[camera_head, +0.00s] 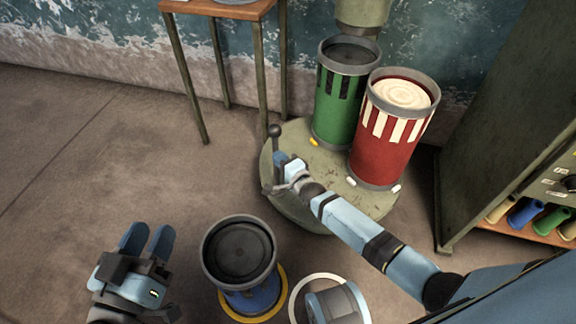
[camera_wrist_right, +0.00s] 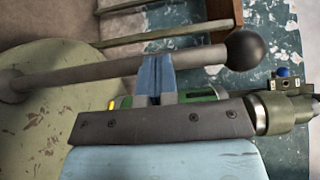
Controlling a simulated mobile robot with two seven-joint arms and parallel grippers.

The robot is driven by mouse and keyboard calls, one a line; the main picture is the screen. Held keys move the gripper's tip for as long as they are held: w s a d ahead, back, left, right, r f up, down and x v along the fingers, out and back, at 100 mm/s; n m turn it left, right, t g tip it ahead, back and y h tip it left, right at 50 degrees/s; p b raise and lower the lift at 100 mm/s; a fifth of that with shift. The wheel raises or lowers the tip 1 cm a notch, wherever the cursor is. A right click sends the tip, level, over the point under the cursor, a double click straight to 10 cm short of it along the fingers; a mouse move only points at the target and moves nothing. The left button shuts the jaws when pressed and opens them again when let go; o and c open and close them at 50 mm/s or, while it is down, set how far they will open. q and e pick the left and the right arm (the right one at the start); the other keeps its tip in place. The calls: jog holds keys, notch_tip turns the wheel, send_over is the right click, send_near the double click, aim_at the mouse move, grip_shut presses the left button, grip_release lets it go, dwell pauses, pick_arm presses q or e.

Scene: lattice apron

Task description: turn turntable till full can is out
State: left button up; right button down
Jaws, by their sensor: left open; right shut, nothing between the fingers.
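The round olive turntable (camera_head: 318,214) carries a green can (camera_head: 334,118) and a red can (camera_head: 380,150) with cream stripes. The red can is filled to its rim with cream-coloured coils and stands at the front right of the turntable. The green can looks dark inside and stands behind it. A handle post with a dark ball knob (camera_head: 274,131) rises at the turntable's left side. My right gripper (camera_head: 282,160) is shut, its fingers against or close beside the post; the wrist view shows the fingers (camera_wrist_right: 153,78) by the grey rod (camera_wrist_right: 205,57). My left gripper (camera_head: 148,240) is open and empty.
A blue can (camera_head: 252,300) with a dark inside stands on a yellow floor ring (camera_head: 284,282). A white ring (camera_head: 296,288) lies beside it. An olive spout (camera_head: 362,12) hangs above the green can. A stool stands behind; a cabinet (camera_head: 505,120) stands right. The floor at left is clear.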

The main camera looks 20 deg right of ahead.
pick_arm(q)
jog(key=shift+s+f+b, duration=0.1)
jog(key=shift+f+b, duration=0.35)
jog(key=shift+f, duration=0.15)
pick_arm(e)
jog(key=x, duration=0.2)
jog(key=shift+w+r, duration=0.3)
jog(key=shift+w, duration=0.1)
pick_arm(q)
jog(key=shift+d+r, duration=0.1)
jog(key=shift+r, duration=0.05)
pick_arm(e)
jog(key=shift+w+r, duration=0.1)
pick_arm(q)
notch_tip(320, 180, up, 6)
jog(key=t+p, duration=0.2)
jog(key=p, duration=0.2)
jog(key=shift+a+r+n+p, duration=0.2)
jog(key=shift+a+n+p, duration=0.1)
jog(key=shift+a, duration=0.05)
pick_arm(e)
jog(key=v, duration=1.4)
jog(key=shift+s+a+f, duration=0.15)
jog(key=shift+s+f, duration=0.2)
